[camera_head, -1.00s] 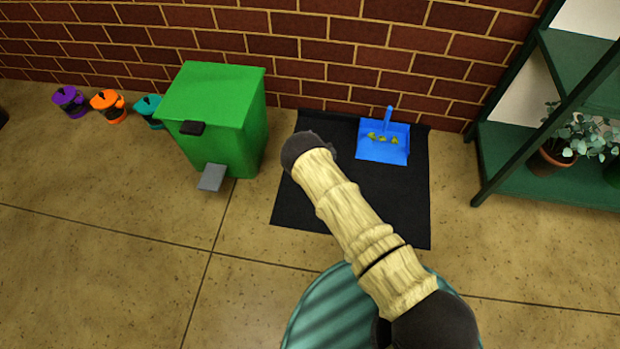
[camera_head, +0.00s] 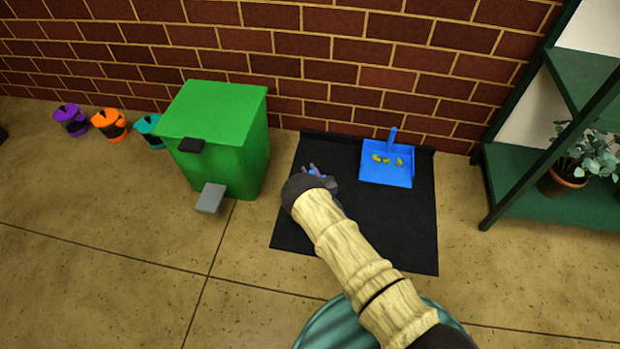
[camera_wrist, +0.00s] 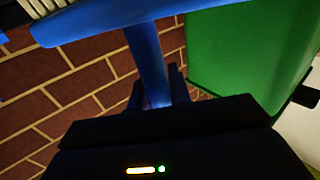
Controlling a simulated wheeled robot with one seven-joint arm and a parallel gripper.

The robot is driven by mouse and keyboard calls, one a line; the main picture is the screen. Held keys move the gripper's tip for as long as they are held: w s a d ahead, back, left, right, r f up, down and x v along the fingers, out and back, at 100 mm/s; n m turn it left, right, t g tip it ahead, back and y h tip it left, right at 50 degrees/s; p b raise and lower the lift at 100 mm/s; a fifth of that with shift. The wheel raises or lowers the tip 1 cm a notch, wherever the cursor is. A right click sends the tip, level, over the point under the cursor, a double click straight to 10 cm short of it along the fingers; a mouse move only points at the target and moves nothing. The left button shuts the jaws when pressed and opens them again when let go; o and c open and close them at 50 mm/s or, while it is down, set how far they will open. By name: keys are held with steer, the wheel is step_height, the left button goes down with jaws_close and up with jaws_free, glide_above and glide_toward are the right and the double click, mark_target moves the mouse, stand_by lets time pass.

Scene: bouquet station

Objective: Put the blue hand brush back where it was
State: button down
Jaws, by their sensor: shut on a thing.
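The blue hand brush (camera_wrist: 120,20) fills the top left of the wrist view, its handle running down between the fingers of my gripper (camera_wrist: 158,95). The jaws are shut on the handle. Pale bristles show at the top left corner of that view. In the head view, my gripper (camera_head: 325,180) is mostly hidden behind my arm, with only small blue parts showing over the left part of the black mat (camera_head: 390,230). A blue dustpan (camera_head: 385,176) with several yellow-green scraps lies at the back right of the mat, its handle towards the wall.
A green pedal bin (camera_head: 215,140) stands left of the mat; it also shows in the wrist view (camera_wrist: 250,50). Purple, orange and teal items stand along the brick wall further left. A green shelf (camera_head: 545,200) with a potted plant (camera_head: 570,170) stands right.

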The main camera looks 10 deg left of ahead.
step_height(320, 180, down, 3)
steer(key=shift+f+b, duration=0.2)
steer(key=shift+b, duration=0.75)
steer(key=shift+r, duration=0.1)
steer(key=c, duration=1.7)
jaws_free()
steer(key=shift+c, duration=0.2)
steer(key=o, duration=0.4)
steer(key=shift+o, duration=0.2)
